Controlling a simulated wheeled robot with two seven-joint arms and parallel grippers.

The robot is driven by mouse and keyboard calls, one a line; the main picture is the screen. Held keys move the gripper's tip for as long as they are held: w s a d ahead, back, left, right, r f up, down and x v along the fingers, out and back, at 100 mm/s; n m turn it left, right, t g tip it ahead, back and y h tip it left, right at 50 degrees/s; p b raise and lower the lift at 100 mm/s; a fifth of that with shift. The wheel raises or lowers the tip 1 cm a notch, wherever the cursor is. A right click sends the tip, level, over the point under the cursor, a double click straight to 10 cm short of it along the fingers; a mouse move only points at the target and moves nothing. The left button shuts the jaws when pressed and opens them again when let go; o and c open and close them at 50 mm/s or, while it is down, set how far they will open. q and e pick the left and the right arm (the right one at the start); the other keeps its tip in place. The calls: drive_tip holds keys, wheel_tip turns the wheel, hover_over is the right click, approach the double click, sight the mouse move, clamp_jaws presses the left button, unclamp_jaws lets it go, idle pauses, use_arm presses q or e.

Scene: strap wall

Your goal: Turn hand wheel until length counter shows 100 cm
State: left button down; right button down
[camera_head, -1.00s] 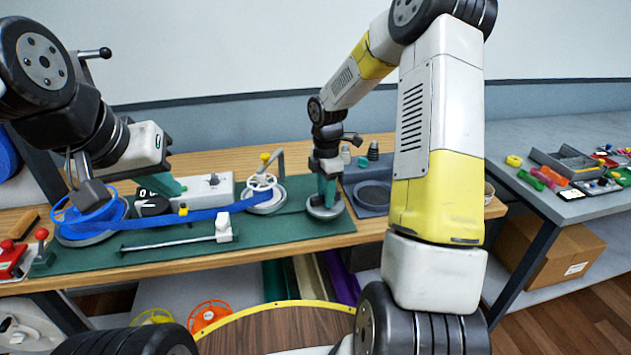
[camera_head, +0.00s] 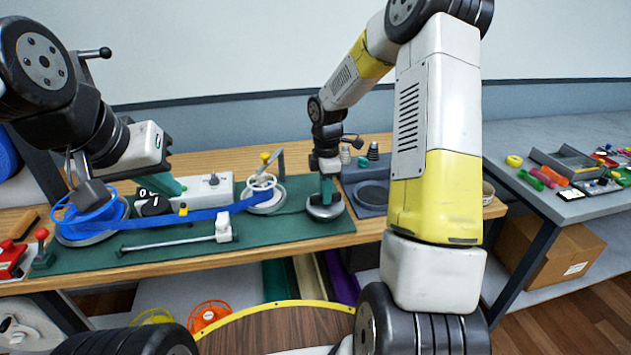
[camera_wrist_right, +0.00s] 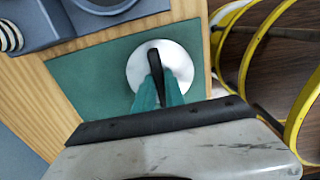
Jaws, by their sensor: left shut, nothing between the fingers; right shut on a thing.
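The hand wheel (camera_head: 325,210) is a pale grey disc at the right end of the green mat. In the right wrist view the wheel (camera_wrist_right: 183,76) shows a black handle (camera_wrist_right: 155,67). My right gripper (camera_head: 326,188) points down over it, its teal fingers (camera_wrist_right: 158,90) shut on the handle. The length counter (camera_head: 152,203) is a black unit beside the blue strap; white digits show partly, but I cannot read the full value. My left gripper (camera_head: 175,187) is shut and empty, its teal fingertips just behind the counter.
A blue strap (camera_head: 190,218) runs from the blue reel (camera_head: 95,222) to a white spoked wheel (camera_head: 262,187). A metal bar (camera_head: 165,245) lies in front. A grey tray (camera_head: 373,197) stands right of the hand wheel. Red-knobbed parts (camera_head: 12,256) stand far left.

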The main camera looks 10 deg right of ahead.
drive_tip(key=m, duration=0.4)
drive_tip(key=shift+m, duration=0.3)
drive_tip(key=m, duration=0.3)
drive_tip(key=shift+m, duration=0.4)
drive_tip(key=m, duration=1)
drive_tip(key=shift+m, duration=0.4)
drive_tip(key=m, duration=0.3)
drive_tip(key=shift+m, duration=0.3)
drive_tip(key=m, duration=0.3)
drive_tip(key=shift+m, duration=2.2)
